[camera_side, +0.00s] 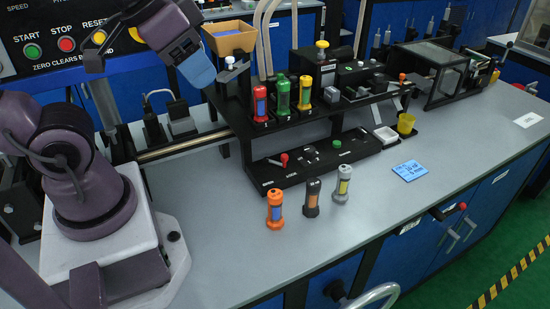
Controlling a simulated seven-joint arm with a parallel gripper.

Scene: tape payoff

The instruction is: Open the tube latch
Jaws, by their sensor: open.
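My gripper (150,70) is in the upper left, with its fingers apart and a blue pad on the right one. It is left of the black rack and apart from it. An orange (274,209), a dark (311,198) and a grey tube (341,184) stand on the bench in front. A red-knobbed lever (284,159) sits on the lower black panel. I cannot tell which part is the tube latch.
A clear-sided box (440,75) stands at the back right. A yellow cup (405,124), a white tray (385,135) and a blue card (410,170) are on the right of the bench. The front bench top (220,240) is mostly clear.

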